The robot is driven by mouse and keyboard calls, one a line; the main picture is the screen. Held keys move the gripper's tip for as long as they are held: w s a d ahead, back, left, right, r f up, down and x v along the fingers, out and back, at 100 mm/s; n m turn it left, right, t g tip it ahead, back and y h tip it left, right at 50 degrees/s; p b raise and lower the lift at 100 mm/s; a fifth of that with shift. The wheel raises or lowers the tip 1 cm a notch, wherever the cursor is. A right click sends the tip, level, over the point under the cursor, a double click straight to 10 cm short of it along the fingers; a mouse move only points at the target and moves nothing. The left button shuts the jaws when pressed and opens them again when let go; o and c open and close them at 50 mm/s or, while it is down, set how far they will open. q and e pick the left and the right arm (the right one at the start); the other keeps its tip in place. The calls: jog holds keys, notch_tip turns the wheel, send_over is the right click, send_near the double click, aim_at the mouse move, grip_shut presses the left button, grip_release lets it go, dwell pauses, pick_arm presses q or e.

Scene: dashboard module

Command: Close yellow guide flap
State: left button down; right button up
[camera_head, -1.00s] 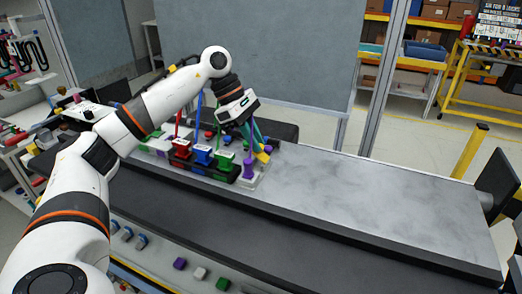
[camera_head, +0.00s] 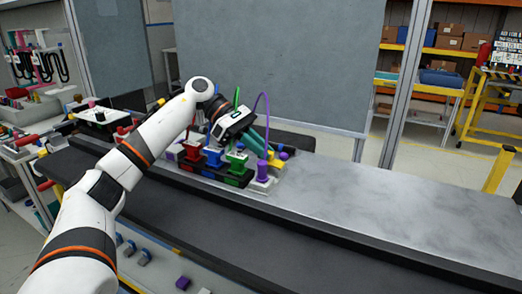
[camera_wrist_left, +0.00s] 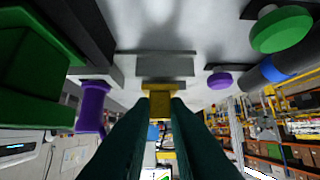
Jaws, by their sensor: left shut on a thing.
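The yellow guide flap (camera_head: 273,160) is on the right end of the dashboard module, beside a purple plug (camera_head: 263,170). My left gripper (camera_head: 262,149) reaches down to it from the upper left, with its teal fingers slanted. In the left wrist view the fingers (camera_wrist_left: 158,102) are shut on the yellow flap (camera_wrist_left: 160,88), which sticks out between their tips. A grey block (camera_wrist_left: 165,66) lies just beyond the flap. The flap's hinge and exact angle are hard to make out. My right gripper is not in view.
Red (camera_head: 191,152), blue (camera_head: 214,157) and green (camera_head: 237,161) plugs stand in a row left of the flap. A purple cable (camera_head: 267,104) arches above. The grey tabletop (camera_head: 370,190) to the right is clear.

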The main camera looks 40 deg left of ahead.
pick_arm(q)
jog(key=c, duration=1.4)
grip_release()
jog(key=shift+a, duration=0.1)
jog(key=p+v, duration=0.1)
jog(key=v, duration=1.1)
jog(key=shift+f, duration=0.15)
